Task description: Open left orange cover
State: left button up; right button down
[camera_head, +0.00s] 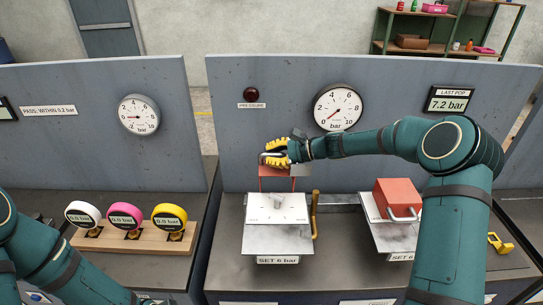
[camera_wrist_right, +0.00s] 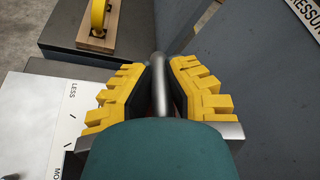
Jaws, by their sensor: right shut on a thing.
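The left orange cover (camera_head: 277,183) is swung up at the back of its white plate (camera_head: 262,212), tilted up off it. The plate with a small pale knob is exposed. My right gripper (camera_head: 274,154) is shut on the cover's grey bar handle. In the right wrist view, the yellow fingers (camera_wrist_right: 160,95) close around the grey handle (camera_wrist_right: 160,75). The right orange cover (camera_head: 396,195) is down on its own plate, its handle facing front. My left arm shows at the lower left, but its gripper is out of the picture.
A brass-coloured lever (camera_head: 315,213) stands right of the exposed plate. Gauges in white, pink and yellow (camera_head: 170,217) sit on a wooden rack at left. A grey panel with a pressure dial (camera_head: 337,107) rises close behind the cover. A yellow item (camera_head: 500,243) lies at right.

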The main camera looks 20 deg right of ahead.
jog(key=shift+f, duration=0.15)
jog(key=c, duration=0.9)
grip_release()
jog(key=v, duration=1.2)
jog(key=shift+d, duration=0.15)
